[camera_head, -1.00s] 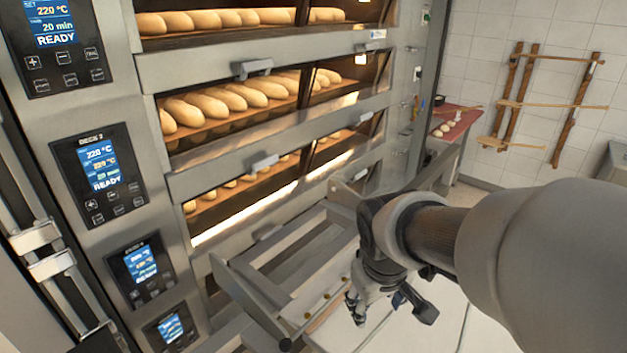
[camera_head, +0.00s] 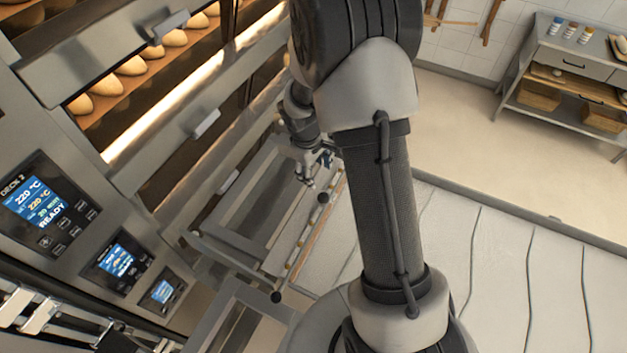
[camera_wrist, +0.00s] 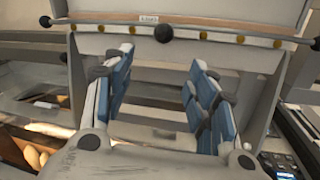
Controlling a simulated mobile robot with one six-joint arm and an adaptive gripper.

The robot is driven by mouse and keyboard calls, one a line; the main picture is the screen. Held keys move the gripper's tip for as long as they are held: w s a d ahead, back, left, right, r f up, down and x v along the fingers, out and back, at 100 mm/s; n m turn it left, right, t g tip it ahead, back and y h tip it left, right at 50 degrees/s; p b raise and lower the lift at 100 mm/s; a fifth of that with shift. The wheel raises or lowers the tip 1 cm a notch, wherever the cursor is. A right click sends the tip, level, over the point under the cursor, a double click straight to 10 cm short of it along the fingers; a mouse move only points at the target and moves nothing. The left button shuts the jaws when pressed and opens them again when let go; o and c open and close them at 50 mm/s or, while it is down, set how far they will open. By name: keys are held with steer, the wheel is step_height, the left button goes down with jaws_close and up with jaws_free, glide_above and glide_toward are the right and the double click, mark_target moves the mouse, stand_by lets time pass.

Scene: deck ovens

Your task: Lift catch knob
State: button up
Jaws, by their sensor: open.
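A dark round knob (camera_wrist: 163,34) sits at the middle of the front rail of a board loader in the wrist view. It lies just beyond my fingertips and between their lines, apart from them. A dark knob (camera_head: 323,198) beside my gripper in the head view seems to be the same one. My gripper (camera_wrist: 160,66) is open and empty, with blue pads on both fingers. In the head view my gripper (camera_head: 308,180) is small and partly hidden by my arm.
The loader frame (camera_head: 235,238) stands before the deck ovens, with a dark end knob (camera_head: 276,297) on its rail. Oven handles (camera_head: 206,123) stick out at left. A pale ribbed surface (camera_head: 480,265) lies at right. A shelf table (camera_head: 575,65) stands far right.

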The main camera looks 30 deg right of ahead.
mark_target(322, 195)
steer(key=d+f, duration=0.1)
steer(key=f, duration=0.4)
steer(key=d+f, duration=0.1)
steer(key=f, duration=0.5)
steer(key=d+f, duration=0.1)
steer(key=f, duration=0.4)
steer(key=shift+w+f, duration=0.15)
steer(key=shift+c, duration=0.3)
steer(key=shift+a, duration=0.1)
jaws_close()
